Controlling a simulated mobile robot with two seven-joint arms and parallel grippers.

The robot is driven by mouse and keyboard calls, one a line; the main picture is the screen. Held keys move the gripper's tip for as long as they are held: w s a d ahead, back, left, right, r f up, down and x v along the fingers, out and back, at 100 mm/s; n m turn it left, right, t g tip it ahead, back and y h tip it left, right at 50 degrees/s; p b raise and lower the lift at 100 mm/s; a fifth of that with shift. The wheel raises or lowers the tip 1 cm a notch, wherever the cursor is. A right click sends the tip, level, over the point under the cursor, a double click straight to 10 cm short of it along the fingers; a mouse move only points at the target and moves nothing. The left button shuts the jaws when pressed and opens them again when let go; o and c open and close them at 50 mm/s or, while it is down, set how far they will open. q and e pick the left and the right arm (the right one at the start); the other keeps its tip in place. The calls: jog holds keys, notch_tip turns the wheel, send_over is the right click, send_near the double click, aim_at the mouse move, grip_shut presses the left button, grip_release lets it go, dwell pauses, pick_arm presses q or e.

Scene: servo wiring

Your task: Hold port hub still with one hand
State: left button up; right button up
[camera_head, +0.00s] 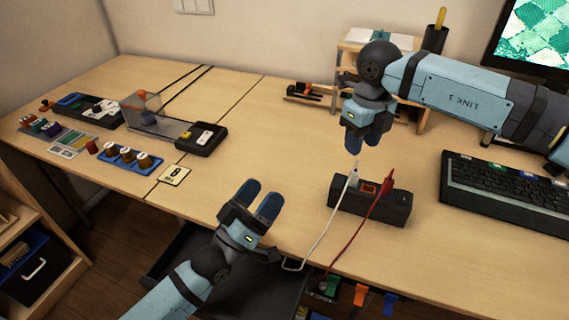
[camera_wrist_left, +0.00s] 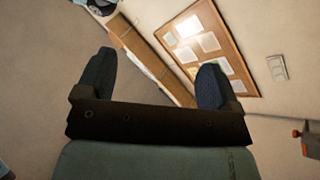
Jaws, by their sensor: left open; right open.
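The port hub (camera_head: 345,202) is a long black block on the table's right half, near the front edge. A white cable (camera_head: 322,236) and a red cable (camera_head: 355,234) run from its top over the table's front edge. My left gripper (camera_head: 259,192) is open and empty, to the left of the hub and apart from it. In the left wrist view its open fingers (camera_wrist_left: 155,72) have nothing between them, and the hub is not visible there. My right gripper (camera_head: 357,146) is open, above and behind the hub, and does not appear to touch it.
A black keyboard (camera_head: 508,192) lies right of the hub, with a monitor (camera_head: 535,35) behind. A small wooden shelf (camera_head: 350,48) stands at the back, partly behind my right arm. Knobs (camera_head: 126,155) and a black device (camera_head: 201,139) sit on the left. The table's middle is clear.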

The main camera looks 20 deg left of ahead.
pick_arm(q)
jog(key=w+r+m+h, duration=0.3)
jog(key=r+m+h, duration=0.2)
jog(key=m+h, duration=0.15)
jog(key=n+g, duration=2.3)
send_near(332, 193)
jog(key=shift+y, duration=0.25)
jog(key=a, duration=0.1)
jog(key=w+a, duration=0.2)
jog(key=shift+w+a+f, duration=0.1)
jog(key=shift+a+f, duration=0.05)
jog(key=shift+f, duration=0.15)
jog(key=shift+w+f, duration=0.1)
jog(key=shift+f, duration=0.05)
jog(key=x, duration=1.3)
jog(key=shift+w+f, duration=0.2)
jog(key=shift+f, duration=0.05)
